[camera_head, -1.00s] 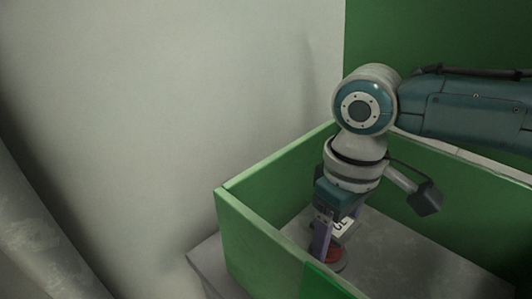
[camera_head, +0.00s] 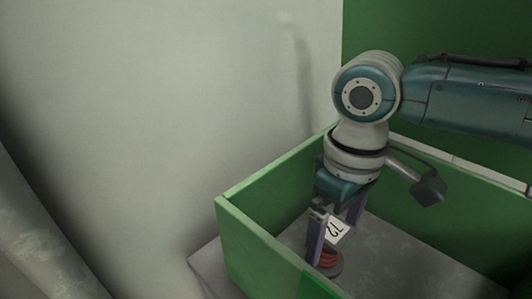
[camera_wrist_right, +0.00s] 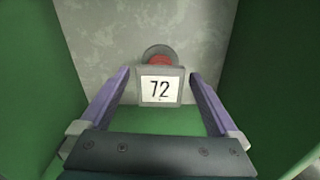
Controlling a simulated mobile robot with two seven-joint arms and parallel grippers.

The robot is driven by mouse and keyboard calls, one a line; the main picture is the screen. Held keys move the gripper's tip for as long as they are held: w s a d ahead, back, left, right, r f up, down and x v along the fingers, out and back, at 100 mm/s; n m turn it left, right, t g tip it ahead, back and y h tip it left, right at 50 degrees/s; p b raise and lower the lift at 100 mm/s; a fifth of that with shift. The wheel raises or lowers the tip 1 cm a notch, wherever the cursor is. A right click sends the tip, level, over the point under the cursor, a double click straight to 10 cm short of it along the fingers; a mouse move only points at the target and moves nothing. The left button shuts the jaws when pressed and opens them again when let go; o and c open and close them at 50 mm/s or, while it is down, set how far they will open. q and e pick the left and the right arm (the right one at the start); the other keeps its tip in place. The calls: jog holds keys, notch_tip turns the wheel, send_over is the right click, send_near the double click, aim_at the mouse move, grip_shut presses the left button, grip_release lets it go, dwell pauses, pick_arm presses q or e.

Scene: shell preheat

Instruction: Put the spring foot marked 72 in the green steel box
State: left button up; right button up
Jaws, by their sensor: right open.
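The spring foot marked 72 (camera_head: 328,259) has a red part, a dark round base and a white plate reading 72. It is inside the green steel box (camera_head: 250,236), low down by the grey floor. The wrist view shows its plate (camera_wrist_right: 160,88) facing the camera, with the red part and round base beyond. My right gripper (camera_head: 335,238) reaches down into the box. Its two purple fingers are open, one on each side of the plate, with small gaps in the wrist view. Whether the base touches the floor is hard to tell. My left gripper is not in view.
The box's green walls rise close around my right gripper. Bare grey floor (camera_head: 400,262) lies to the right of the foot inside the box. A pale wall (camera_head: 150,120) stands behind and to the left, with a taller green panel (camera_head: 440,30) at the back right.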

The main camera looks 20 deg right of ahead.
notch_tip(320, 180, up, 10)
jog(key=p, duration=0.3)
jog(key=shift+f+p, duration=0.25)
jog(key=shift+p, duration=0.1)
